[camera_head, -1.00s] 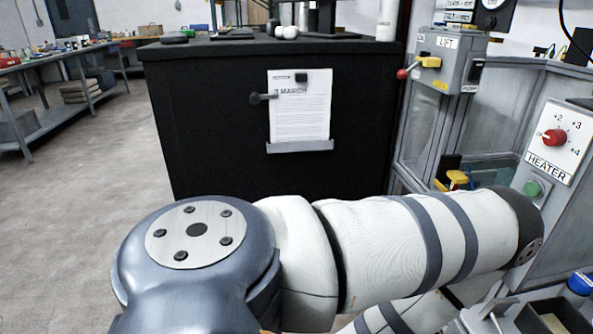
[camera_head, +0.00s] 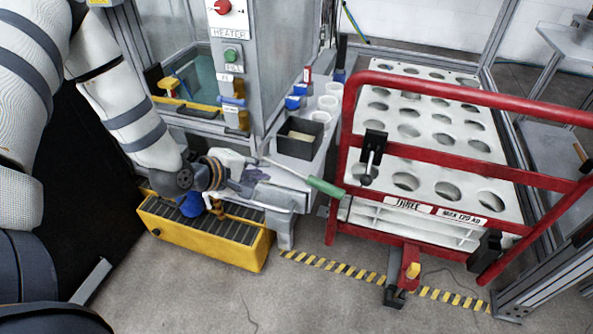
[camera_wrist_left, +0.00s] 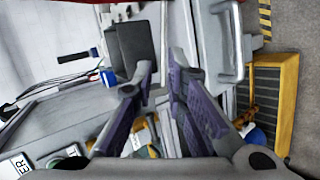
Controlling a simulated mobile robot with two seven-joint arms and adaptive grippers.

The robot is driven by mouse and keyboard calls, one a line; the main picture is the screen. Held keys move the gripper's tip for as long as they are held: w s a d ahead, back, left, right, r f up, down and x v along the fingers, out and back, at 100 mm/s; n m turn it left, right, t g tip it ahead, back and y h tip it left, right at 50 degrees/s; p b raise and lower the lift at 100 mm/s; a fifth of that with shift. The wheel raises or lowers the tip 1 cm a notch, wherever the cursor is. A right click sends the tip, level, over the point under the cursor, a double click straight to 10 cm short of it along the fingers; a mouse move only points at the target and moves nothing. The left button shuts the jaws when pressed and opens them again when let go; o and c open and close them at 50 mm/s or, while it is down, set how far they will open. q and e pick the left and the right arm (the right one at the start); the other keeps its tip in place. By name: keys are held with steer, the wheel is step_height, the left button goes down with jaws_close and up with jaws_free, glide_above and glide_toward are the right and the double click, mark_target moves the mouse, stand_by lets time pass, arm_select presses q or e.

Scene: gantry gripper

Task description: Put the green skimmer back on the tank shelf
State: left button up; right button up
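The green skimmer (camera_head: 326,187) shows its green handle and a thin pale rod running up and left toward my left gripper. The handle juts past the right end of a grey ledge, near the red cart. My left gripper (camera_head: 254,176) is low over the left part of this ledge (camera_head: 292,170), beside the rod's far end. My right gripper is not in view.
A black open box (camera_head: 299,138) and white cups (camera_head: 326,103) stand on the ledge behind. The glass tank (camera_head: 188,70) is at left. A yellow slotted crate (camera_head: 200,235) sits below. A red-railed cart (camera_head: 440,150) with a holed white top blocks the right.

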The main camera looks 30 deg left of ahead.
mark_target(288, 170)
arm_select(q)
steer(key=b+x, duration=0.1)
steer(key=x, duration=0.4)
steer(key=b+x, duration=0.1)
steer(key=x, duration=0.5)
steer(key=shift+d+f, duration=0.15)
steer(key=shift+f, duration=0.3)
steer(key=shift+s+r, duration=0.1)
steer(key=shift+r, duration=0.05)
steer(key=shift+c, duration=0.3)
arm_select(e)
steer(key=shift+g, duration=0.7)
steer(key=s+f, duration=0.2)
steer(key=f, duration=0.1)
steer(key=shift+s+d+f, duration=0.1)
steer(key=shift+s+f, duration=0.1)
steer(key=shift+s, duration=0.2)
arm_select(q)
jaws_close()
steer(key=shift+r, duration=0.1)
